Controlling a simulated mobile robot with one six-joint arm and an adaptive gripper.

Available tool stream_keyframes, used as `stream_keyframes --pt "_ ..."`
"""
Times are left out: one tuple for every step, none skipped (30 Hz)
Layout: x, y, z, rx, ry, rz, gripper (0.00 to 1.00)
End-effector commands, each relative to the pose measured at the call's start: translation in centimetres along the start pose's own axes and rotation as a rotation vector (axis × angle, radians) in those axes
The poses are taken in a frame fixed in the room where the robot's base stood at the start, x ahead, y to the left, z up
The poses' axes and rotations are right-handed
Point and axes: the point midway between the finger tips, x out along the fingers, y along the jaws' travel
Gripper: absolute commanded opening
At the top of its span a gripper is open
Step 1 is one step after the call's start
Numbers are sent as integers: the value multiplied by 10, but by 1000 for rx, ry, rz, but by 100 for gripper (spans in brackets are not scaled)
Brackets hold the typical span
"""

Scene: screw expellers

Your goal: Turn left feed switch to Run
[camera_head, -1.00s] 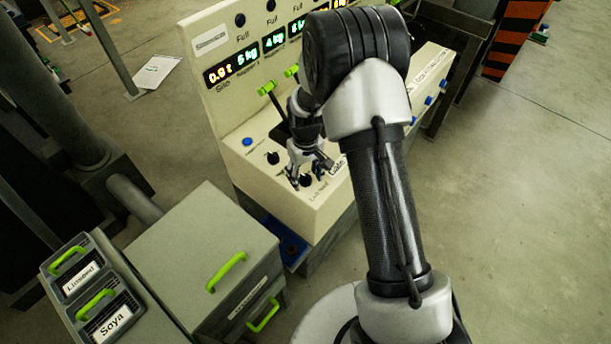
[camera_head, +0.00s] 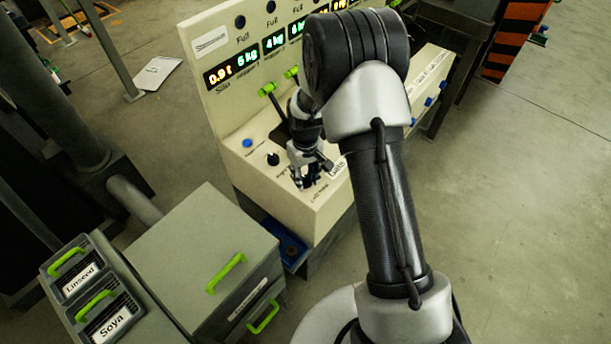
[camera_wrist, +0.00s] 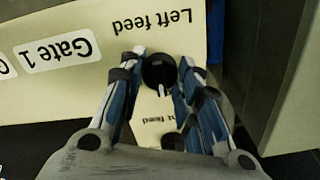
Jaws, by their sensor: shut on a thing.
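The left feed switch is a round black knob (camera_wrist: 157,70) with a pale pointer mark, seen in the wrist view on the cream panel below the upside-down label "Left feed" (camera_wrist: 152,22). The mark points toward the bottom of that view, toward a partly hidden label (camera_wrist: 172,142). My gripper (camera_wrist: 160,66) has one finger on each side of the knob and is shut on it. In the head view my gripper (camera_head: 309,180) is down at the front of the sloped panel (camera_head: 325,200) and largely hides the knob.
Another black knob (camera_head: 272,159) and a blue button (camera_head: 247,143) sit left of my gripper. Green-topped levers (camera_head: 267,89) stand behind it. A "Gate 1" label (camera_wrist: 57,52) is beside the switch. A grey cabinet (camera_head: 190,245) stands at the front left.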

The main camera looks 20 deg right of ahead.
Motion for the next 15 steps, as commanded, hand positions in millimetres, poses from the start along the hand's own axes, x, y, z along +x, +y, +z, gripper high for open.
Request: stream_keyframes --pt "0 0 0 1 0 0 7" --pt "0 0 0 1 0 0 7" --pt "0 0 0 4 0 0 7" --pt "0 0 0 7 0 0 7" --pt "0 0 0 11 0 0 7" --pt "0 0 0 19 0 0 7" --pt "0 0 0 27 0 0 7" --pt "0 0 0 35 0 0 7" --pt "0 0 0 50 0 0 7" --pt "0 0 0 63 0 0 7" --pt "0 0 0 77 0 0 7" --pt "0 0 0 100 0 0 7" --pt "0 0 0 119 0 0 7" --pt "0 0 0 139 0 0 7" --pt "0 0 0 168 0 0 7"
